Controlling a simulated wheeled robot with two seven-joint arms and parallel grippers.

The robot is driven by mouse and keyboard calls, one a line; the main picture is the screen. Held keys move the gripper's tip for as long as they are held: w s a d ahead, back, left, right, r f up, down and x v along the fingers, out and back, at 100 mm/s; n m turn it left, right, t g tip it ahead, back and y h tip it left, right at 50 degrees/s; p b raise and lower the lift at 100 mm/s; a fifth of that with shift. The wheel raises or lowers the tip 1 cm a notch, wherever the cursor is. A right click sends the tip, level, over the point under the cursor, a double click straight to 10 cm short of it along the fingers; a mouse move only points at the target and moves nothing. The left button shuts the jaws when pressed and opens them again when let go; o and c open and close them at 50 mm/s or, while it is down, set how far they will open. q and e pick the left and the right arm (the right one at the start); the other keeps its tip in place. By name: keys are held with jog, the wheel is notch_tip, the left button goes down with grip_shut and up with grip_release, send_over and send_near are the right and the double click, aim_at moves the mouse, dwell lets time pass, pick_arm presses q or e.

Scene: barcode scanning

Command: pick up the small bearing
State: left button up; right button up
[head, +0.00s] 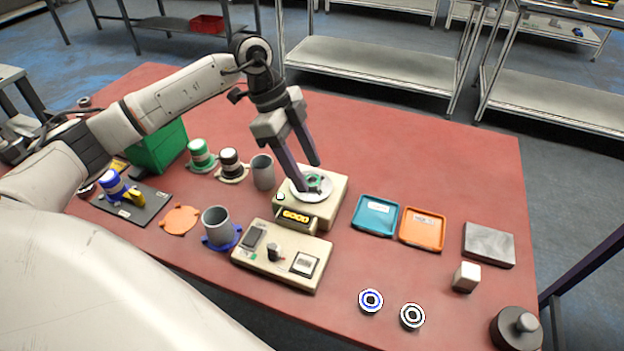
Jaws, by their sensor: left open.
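My left gripper (309,176) is open. Its two dark fingers point down over the round plate (326,192) on top of the beige device with a "GOOD" display (296,217). A small ring-shaped part with green on it (316,181), possibly a small bearing, lies on that plate, right at the fingertips. I cannot tell whether the fingers touch it. Two more small round bearings lie on the red table at the front: one with a blue ring (371,300) and one black and white (412,316). My right gripper is not in view.
A beige control box (283,256) stands in front of the device. Grey cups (263,172) stand to its left. A blue tray (376,216) and an orange tray (422,229) lie to its right, with a grey block (489,245) beyond. The back right of the table is clear.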

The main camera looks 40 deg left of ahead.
pick_arm(q)
jog(key=shift+w+d+f, duration=0.1)
jog(key=shift+d+f, duration=0.15)
jog(key=shift+f, duration=0.45)
jog(key=c, duration=1.2)
